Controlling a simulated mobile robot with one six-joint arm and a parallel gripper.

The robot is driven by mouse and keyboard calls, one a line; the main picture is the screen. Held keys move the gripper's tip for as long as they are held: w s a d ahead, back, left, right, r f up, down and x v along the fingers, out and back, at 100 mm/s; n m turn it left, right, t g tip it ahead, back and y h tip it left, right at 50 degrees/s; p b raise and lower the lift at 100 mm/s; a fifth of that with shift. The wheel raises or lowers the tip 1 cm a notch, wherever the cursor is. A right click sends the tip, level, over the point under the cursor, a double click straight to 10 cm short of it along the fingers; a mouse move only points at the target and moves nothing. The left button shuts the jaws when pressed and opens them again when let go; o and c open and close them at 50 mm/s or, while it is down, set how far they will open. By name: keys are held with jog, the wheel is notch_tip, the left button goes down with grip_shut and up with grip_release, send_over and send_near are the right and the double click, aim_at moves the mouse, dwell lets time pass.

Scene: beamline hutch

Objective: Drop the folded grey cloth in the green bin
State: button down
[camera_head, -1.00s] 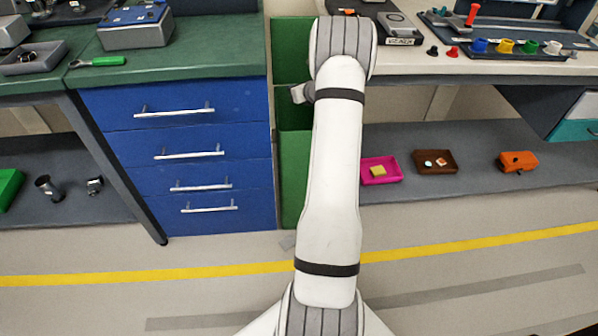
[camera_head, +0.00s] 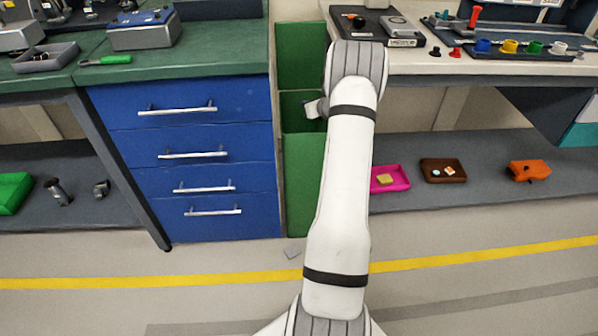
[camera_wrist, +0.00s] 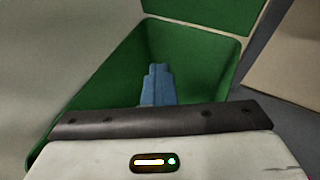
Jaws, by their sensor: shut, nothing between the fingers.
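The green bin (camera_head: 305,185) stands right of the blue drawers, its raised green panel (camera_head: 300,50) behind the opening. Its inside wall also shows in the wrist view (camera_wrist: 205,65). My gripper (camera_wrist: 158,68) points down into the bin opening, its blue-grey fingers shut together and empty. In the head view only a small grey part of my wrist shows over the bin; the fingers are hidden. A small flat grey piece (camera_head: 293,248), perhaps the folded grey cloth, lies on the floor in front of the bin. No cloth is visible inside the bin, whose bottom is partly covered by my gripper.
Blue drawers (camera_head: 190,175) stand directly left of the bin. A white-topped bench (camera_head: 450,65) is at right, with a pink tray (camera_head: 404,181), brown tray (camera_head: 443,180) and orange object (camera_head: 528,171) on its lower shelf. The floor in front is mostly clear.

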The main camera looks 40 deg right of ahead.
jog(key=c, duration=1.7)
grip_release()
